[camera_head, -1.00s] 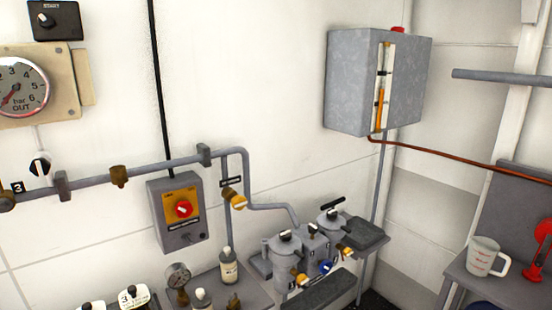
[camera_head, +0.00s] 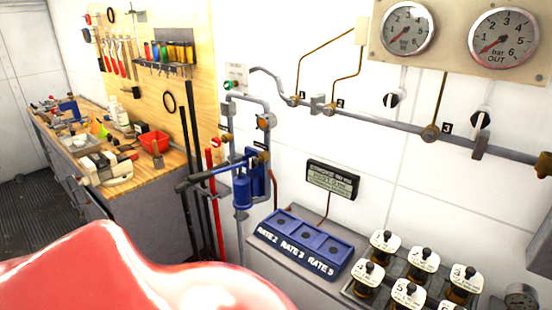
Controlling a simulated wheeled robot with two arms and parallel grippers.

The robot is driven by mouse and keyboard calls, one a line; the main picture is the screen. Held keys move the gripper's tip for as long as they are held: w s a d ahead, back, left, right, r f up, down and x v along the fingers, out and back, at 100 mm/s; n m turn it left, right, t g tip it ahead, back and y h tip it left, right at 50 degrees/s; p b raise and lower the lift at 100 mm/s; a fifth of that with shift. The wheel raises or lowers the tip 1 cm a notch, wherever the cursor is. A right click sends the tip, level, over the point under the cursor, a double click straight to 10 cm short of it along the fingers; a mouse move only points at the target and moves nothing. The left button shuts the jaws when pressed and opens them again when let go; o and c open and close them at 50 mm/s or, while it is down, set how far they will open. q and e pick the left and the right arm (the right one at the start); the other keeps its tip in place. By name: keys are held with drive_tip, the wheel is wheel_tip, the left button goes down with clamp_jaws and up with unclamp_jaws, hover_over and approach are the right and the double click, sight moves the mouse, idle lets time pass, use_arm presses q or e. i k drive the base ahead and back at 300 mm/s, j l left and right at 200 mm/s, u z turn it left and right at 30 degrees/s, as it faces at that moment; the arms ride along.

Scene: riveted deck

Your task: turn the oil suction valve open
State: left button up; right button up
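No label in view can be read as oil suction, so I cannot tell which valve it is. A grey pipe runs along the white wall, with a brass valve body (camera_head: 430,133) by a "3" tag and smaller brass valves (camera_head: 293,101) further left. Black-and-white knobs (camera_head: 390,100) sit below the gauges. A blue hand pump (camera_head: 242,190) hangs on the wall, with an orange-faced fitting (camera_head: 264,121) above it. Neither of my grippers is in view.
A bench with three blue rate trays (camera_head: 305,243) and several black-knobbed bottles (camera_head: 422,260) stands below the pipe. A workbench (camera_head: 140,185) with tools and a red bin (camera_head: 154,142) is at left. A glossy red surface close to the camera hides the lower left.

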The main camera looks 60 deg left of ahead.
sight(216, 143)
drive_tip(key=u, duration=1.7)
drive_tip(key=i+j, duration=0.1)
drive_tip(key=j, duration=0.35)
drive_tip(key=i+j, duration=0.1)
drive_tip(key=j, duration=0.35)
drive_tip(key=i+j+u, duration=0.1)
drive_tip(key=j, duration=0.35)
drive_tip(key=i+j, duration=0.1)
drive_tip(key=j, duration=0.35)
drive_tip(key=i+j, duration=0.15)
drive_tip(key=j, duration=0.3)
drive_tip(key=i+j+u, duration=0.1)
drive_tip(key=j, duration=0.35)
drive_tip(key=i+j, duration=0.25)
drive_tip(key=i+l, duration=0.25)
